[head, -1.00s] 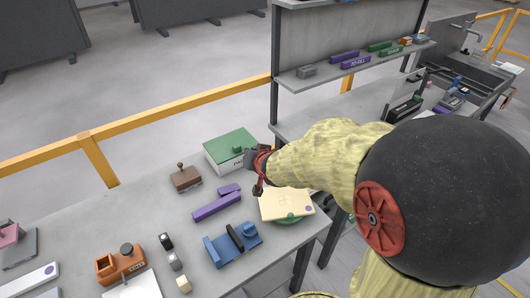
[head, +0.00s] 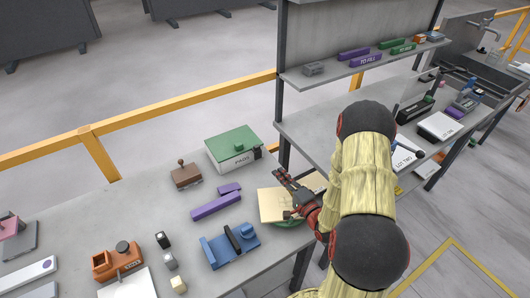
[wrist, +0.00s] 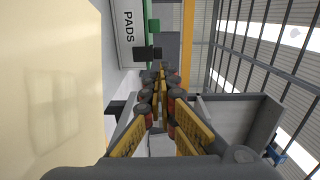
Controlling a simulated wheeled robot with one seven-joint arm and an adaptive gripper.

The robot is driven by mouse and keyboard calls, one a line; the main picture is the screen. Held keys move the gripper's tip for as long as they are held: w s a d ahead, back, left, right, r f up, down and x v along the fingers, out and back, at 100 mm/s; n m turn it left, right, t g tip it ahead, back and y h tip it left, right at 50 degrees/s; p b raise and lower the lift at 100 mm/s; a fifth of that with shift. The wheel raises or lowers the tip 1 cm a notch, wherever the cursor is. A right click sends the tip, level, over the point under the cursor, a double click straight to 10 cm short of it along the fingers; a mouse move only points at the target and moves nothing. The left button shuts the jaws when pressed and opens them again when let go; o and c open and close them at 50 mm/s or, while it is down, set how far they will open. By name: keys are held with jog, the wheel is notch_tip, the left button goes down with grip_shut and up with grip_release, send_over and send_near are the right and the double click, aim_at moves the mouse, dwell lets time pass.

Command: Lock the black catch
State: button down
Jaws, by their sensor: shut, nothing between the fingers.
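The white box marked PADS (head: 236,163) has a green lid (head: 230,140) and stands at the back of the near bench. I cannot tell whether the black catch is locked. My gripper (head: 279,174) is shut and empty, apart from the box, above the cream board's back right corner. In the wrist view its fingertips (wrist: 163,72) are together, just below the black catch in the picture.
The cream board (head: 271,204) lies on a green round base in front of the box. A purple bar (head: 215,207), a brown stamp (head: 186,175) and a blue fixture with a black bar (head: 218,250) are to the left. A shelf post stands right of the box.

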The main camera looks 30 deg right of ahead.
aim_at(257, 148)
jog(key=shift+s, duration=0.2)
jog(key=w+b, duration=0.1)
jog(key=w, duration=1.3)
jog(key=shift+a+b, duration=0.15)
jog(key=shift+b, duration=0.25)
